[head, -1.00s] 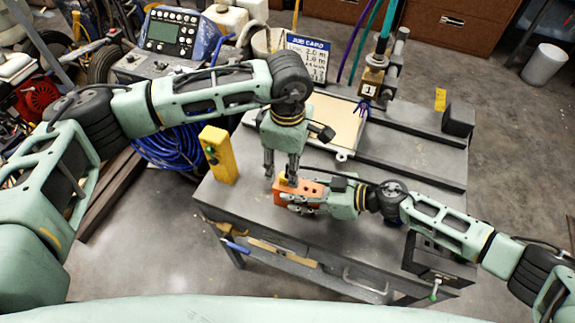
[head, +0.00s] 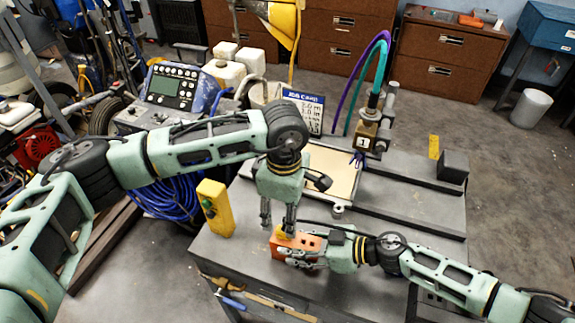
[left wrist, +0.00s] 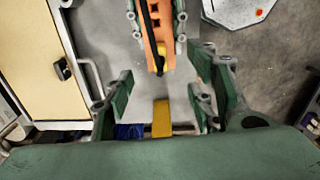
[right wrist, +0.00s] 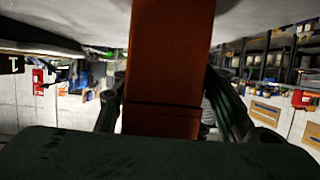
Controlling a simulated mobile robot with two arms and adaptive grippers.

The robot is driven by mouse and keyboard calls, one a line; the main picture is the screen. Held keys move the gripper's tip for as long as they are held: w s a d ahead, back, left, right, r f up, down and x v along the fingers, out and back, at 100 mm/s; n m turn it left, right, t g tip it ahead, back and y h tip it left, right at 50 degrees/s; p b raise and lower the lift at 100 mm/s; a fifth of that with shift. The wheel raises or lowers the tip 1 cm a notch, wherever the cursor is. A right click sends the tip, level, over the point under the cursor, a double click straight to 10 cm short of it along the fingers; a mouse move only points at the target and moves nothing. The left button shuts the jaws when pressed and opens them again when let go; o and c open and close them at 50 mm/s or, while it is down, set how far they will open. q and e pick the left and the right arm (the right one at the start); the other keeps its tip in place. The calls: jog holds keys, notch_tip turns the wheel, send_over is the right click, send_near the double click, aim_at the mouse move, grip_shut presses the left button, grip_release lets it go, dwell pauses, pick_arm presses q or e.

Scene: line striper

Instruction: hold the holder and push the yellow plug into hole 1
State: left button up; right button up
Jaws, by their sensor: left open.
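The orange holder (head: 305,243) is held above the grey table by my right gripper (head: 300,256), which is shut on it. In the right wrist view the holder (right wrist: 168,70) fills the space between the fingers. The small yellow plug (head: 280,231) shows at the holder's left end; it seems to be the yellow spot (left wrist: 161,48) in the left wrist view. Dark holes show in the holder's face; no hole number is readable on it. My left gripper (head: 278,222) points down, open and empty, its fingers at the holder's left end, close to the plug.
A yellow button box (head: 215,208) stands left of the holder, on the table (head: 240,265). Behind are a tan-topped tray (head: 335,170) and a brass block (head: 366,137) labelled 1 with hoses. Dark rails cross the right of the table.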

jog(key=o, duration=0.5)
jog(key=shift+c, duration=0.2)
